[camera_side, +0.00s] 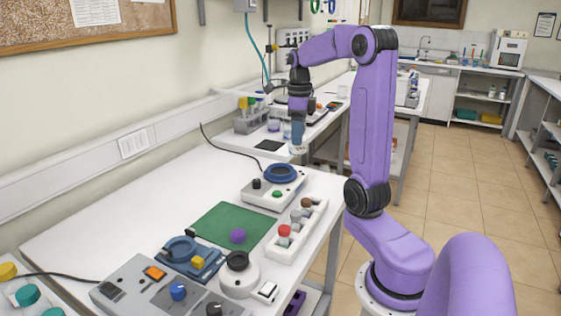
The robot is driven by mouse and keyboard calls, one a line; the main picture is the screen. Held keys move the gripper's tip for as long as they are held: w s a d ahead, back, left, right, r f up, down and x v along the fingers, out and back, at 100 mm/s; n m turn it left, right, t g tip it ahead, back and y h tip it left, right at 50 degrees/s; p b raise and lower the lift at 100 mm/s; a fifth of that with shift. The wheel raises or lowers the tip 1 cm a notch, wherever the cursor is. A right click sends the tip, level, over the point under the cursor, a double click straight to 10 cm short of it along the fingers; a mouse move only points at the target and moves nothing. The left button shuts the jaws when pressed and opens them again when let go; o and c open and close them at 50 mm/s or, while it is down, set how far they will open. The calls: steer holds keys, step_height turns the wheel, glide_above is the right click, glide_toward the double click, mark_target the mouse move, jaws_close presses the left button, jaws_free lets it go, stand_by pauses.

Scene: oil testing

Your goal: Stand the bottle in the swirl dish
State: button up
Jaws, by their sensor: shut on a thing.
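My gripper (298,136) points down over the far end of the near bench. It is shut on a small, pale bottle (298,149), which looks upright; the fingers hide part of it. A round blue dish (281,171), which looks like the swirl dish, sits on top of a white device with a black knob and a green button. The bottle appears above and slightly right of this dish in the picture, apart from it. The exact gap in depth cannot be told from this one view.
A white rack (296,233) with several capped bottles stands at the bench's right edge. A blue device (188,258), a white round device (239,275) and a grey control box (150,290) fill the near end. The left bench surface is clear.

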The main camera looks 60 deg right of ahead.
steer(key=shift+w+d+f, duration=1.15)
steer(key=shift+w+f, duration=0.4)
steer(key=shift+f, duration=0.45)
steer(key=shift+w+d+f, duration=1.15)
steer(key=shift+w+f, duration=0.4)
steer(key=shift+f, duration=0.4)
steer(key=shift+w+d+f, duration=1.15)
steer(key=shift+w+f, duration=0.4)
steer(key=shift+f, duration=0.45)
steer(key=shift+f, duration=0.15)
steer(key=o, duration=1.2)
steer(key=shift+c, duration=0.2)
